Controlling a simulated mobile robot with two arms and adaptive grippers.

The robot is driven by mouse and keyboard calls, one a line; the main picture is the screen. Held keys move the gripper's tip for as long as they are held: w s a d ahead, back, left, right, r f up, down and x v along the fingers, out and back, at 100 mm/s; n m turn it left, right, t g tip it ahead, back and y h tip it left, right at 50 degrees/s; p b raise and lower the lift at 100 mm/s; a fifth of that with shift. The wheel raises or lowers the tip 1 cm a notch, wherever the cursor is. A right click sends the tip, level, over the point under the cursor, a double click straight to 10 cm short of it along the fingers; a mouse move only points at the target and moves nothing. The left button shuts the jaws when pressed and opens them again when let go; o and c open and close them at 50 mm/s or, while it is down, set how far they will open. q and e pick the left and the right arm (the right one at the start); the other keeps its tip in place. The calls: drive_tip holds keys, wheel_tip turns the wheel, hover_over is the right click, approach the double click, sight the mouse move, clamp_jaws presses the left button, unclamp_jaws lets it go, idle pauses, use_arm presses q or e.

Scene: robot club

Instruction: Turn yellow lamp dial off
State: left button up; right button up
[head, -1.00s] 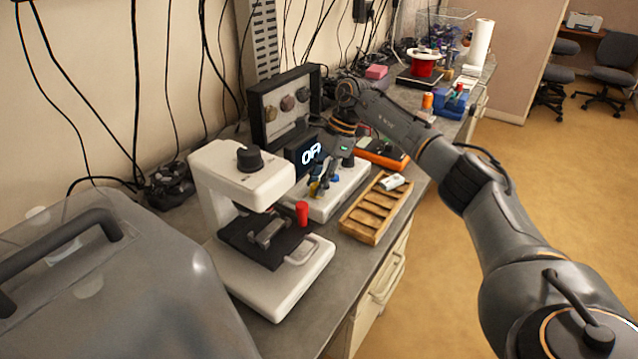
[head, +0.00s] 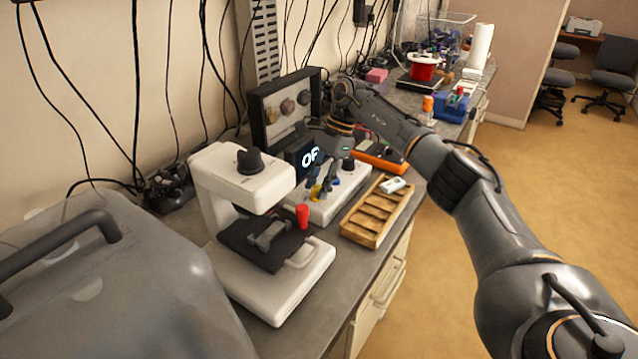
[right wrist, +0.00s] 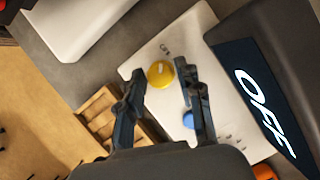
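The yellow lamp dial (right wrist: 160,73) is a round knob on a white control box (right wrist: 150,48). In the head view the dial (head: 316,191) is small and partly hidden by my fingers. My right gripper (right wrist: 159,69) is open, its two dark fingers apart on either side of the dial as seen from the wrist. I cannot tell whether they touch it. In the head view the right gripper (head: 322,182) points down over the box (head: 335,204). A display (right wrist: 264,108) beside the box reads OFF. My left gripper is not in view.
A blue knob (right wrist: 188,119) sits on the same box near one finger. A white microscope-like device (head: 240,180) with a red cylinder (head: 302,215) stands to the left. A wooden tray (head: 374,212) lies right of the box. A dark-framed panel (head: 262,120) stands behind.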

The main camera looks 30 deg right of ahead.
drive_tip(key=shift+o, duration=0.6)
drive_tip(key=v, duration=1.2)
